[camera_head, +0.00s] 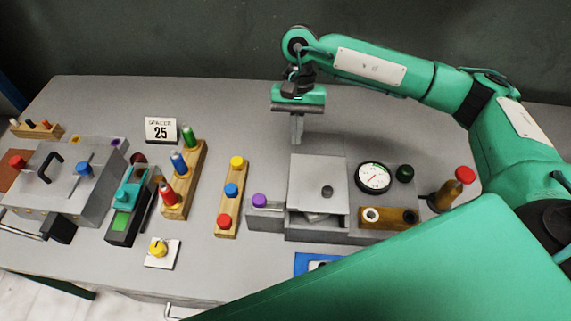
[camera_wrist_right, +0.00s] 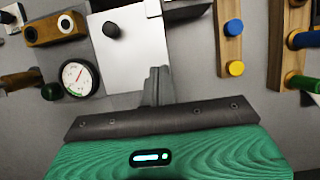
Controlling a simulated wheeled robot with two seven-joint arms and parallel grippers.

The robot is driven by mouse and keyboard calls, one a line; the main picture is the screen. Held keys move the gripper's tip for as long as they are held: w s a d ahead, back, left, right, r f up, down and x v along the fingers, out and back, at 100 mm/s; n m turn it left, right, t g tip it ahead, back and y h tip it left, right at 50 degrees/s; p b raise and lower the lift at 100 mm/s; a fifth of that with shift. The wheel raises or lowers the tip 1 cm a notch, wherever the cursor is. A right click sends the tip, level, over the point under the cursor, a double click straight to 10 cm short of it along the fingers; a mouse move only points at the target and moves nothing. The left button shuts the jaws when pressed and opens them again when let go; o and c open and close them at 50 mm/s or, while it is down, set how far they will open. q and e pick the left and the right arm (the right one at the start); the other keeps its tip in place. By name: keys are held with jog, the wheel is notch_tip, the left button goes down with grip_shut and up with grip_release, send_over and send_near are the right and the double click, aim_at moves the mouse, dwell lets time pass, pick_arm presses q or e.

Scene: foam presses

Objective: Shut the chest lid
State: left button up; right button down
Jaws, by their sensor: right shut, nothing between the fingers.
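A pale grey box, which I take for the chest (camera_head: 300,232), stands right of the table's middle. Its flat light grey lid (camera_head: 318,170) carries a dark round knob (camera_head: 327,191). An opening shows along the lid's front edge, with part of the inside visible. I cannot tell if the lid is tilted or slid back. My right gripper (camera_head: 297,141) is shut and empty, pointing down just behind the lid's back edge. In the right wrist view its fingers (camera_wrist_right: 158,72) show beside the lid (camera_wrist_right: 135,45) and the knob (camera_wrist_right: 112,29). My left gripper is not in view.
Right of the chest are a dial gauge (camera_head: 373,178), a wooden block with holes (camera_head: 388,217) and a red-topped peg (camera_head: 465,174). Left are a purple knob (camera_head: 260,201), wooden peg racks (camera_head: 231,196) and a grey handled box (camera_head: 90,200). The table behind the chest is clear.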

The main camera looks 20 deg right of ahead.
aim_at(295, 207)
jog(key=p+x, duration=0.1)
jog(key=x, duration=0.2)
jog(key=p+x, duration=0.1)
jog(key=x, duration=0.2)
jog(key=p+x, duration=0.2)
jog(key=x, duration=0.1)
jog(key=shift+s+d, duration=0.15)
jog(key=shift+d, duration=0.2)
jog(key=s+p, duration=0.1)
jog(key=s+a+p, duration=0.1)
jog(key=shift+s+a+f, duration=0.1)
jog(key=shift+s+f, duration=0.15)
jog(key=shift+f, duration=0.15)
jog(key=shift+s+a+p, duration=0.2)
jog(key=shift+s+p, duration=0.25)
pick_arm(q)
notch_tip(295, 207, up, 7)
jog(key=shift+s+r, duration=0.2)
pick_arm(e)
jog(key=shift+s+a+f, duration=0.1)
jog(key=shift+f, duration=0.05)
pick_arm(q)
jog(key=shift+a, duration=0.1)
